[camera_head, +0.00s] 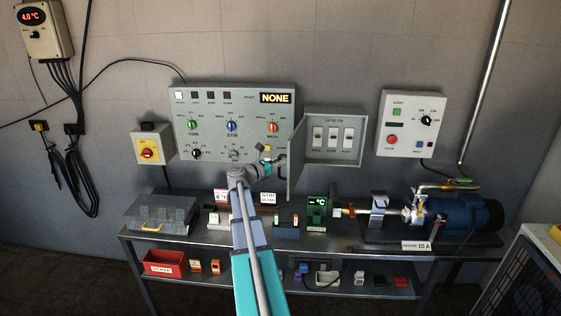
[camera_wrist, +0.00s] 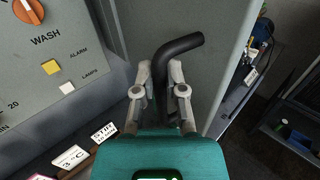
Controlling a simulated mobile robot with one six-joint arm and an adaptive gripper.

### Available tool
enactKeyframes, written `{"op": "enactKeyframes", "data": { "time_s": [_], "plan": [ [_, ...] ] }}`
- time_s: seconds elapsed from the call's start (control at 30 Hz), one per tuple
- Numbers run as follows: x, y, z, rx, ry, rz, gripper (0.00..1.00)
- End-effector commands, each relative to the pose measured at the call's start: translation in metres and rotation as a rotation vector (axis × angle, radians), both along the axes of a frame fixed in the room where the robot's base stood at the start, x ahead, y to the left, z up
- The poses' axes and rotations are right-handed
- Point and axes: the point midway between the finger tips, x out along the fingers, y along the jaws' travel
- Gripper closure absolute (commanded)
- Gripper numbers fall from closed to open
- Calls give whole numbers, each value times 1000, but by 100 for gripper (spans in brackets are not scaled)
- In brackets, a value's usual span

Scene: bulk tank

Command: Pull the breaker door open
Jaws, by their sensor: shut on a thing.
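The grey breaker box (camera_head: 361,150) is on the wall, with its row of breakers showing. Its door (camera_head: 296,165) stands swung out from the left side, seen nearly edge-on in the head view. In the wrist view the door (camera_wrist: 217,75) fills the upper middle, with a bent black handle (camera_wrist: 182,48) on it. My gripper (camera_wrist: 163,80) is shut on the lower, straight part of this handle, one finger on each side. In the head view my gripper (camera_head: 270,163) is just left of the door; the handle is too small to make out there.
The control panel (camera_head: 213,118) with knobs is left of and behind my gripper. A grey switch box (camera_head: 412,110) is on the wall at right.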

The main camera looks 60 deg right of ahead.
Motion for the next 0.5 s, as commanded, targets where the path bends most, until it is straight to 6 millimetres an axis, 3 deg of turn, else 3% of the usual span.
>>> {"op": "enactKeyframes", "data": {
  "time_s": [0.07,0.1,0.27,0.5],
  "plan": [
    [0,-1,0,-1,1,-1,100],
    [0,-2,0,-1,1,-1,79],
    [-1,-1,0,0,0,-2,49],
    [-1,-1,0,0,0,-2,49]
  ]
}}
